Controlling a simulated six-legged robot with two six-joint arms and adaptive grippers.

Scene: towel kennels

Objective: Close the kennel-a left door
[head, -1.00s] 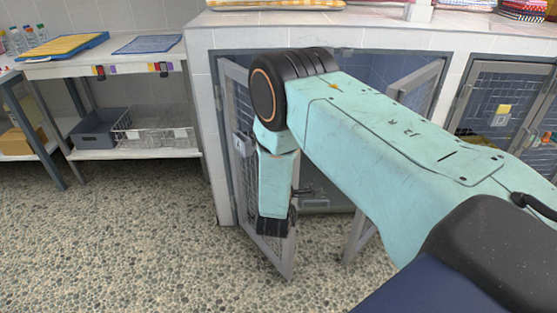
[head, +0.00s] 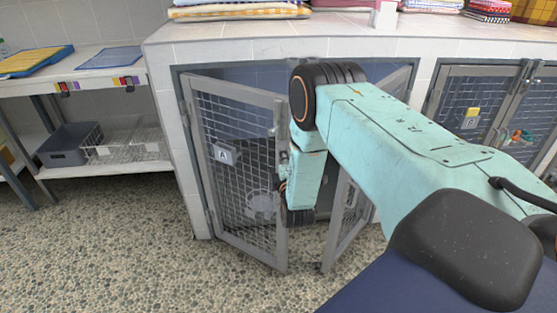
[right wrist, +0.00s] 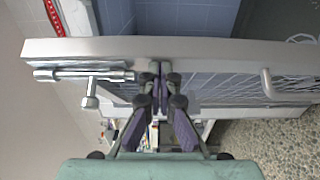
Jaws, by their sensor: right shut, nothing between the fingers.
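The kennel-a left door (head: 237,100), a grey mesh panel with an "A" tag (head: 226,154), stands open, swung outward from its left hinges. My right gripper (head: 283,178) is at the door's free edge, partly hidden by the edge and my arm. In the right wrist view, its shut, empty fingers (right wrist: 161,88) are at the door's frame bar (right wrist: 220,52); whether they touch it I cannot tell. A bolt latch (right wrist: 85,76) is left of the fingers and a handle (right wrist: 268,84) right. My left gripper is not in view.
The right door (head: 346,220) of the kennel also stands open, partly hidden behind my arm. A closed neighbouring kennel door (head: 470,100) is at right. A shelf unit (head: 105,170) stands at left. The pebbled floor (head: 130,240) in front is clear.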

